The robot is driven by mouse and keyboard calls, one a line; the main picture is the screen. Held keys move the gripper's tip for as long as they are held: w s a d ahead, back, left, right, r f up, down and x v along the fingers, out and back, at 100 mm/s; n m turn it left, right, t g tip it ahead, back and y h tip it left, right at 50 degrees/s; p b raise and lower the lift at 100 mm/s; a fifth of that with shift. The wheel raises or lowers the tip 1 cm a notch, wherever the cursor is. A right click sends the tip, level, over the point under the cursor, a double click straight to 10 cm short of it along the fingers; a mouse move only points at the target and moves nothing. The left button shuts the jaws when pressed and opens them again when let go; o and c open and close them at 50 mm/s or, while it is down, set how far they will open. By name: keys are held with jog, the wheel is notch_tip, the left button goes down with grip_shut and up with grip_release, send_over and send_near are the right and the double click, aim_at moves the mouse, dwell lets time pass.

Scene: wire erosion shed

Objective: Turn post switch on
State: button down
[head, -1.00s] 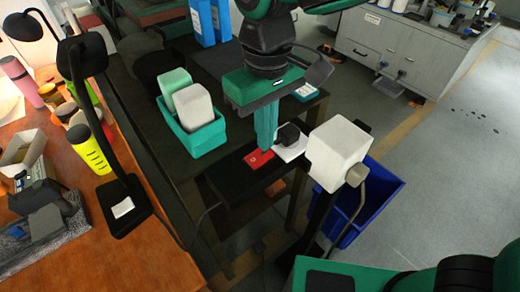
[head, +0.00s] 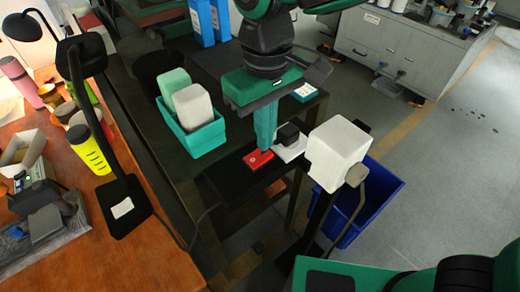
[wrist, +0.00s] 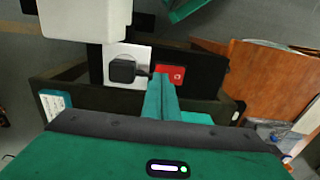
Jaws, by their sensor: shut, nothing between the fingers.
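A black panel (head: 230,183) carries a red square plate with a small white mark (head: 258,159) and, beside it, a white plate (head: 291,152) with a black block-like knob (head: 288,134). I cannot tell for certain which of these is the post switch. My gripper (head: 265,148) points down, shut and empty, with its tips at the edge of the red plate near the white one. Contact cannot be told.
A white box (head: 337,152) on a post stands right of the panel, close to my gripper. A blue bin (head: 370,205) is below it. A teal tray (head: 193,137) with two containers lies behind left. A wooden bench (head: 90,235) with a black lamp is at left. Open floor lies right.

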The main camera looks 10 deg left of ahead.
jog(key=shift+f, duration=0.65)
dwell(0.8)
notch_tip(320, 180, up, 7)
dwell(1.0)
jog(key=shift+s, duration=0.1)
dwell(0.4)
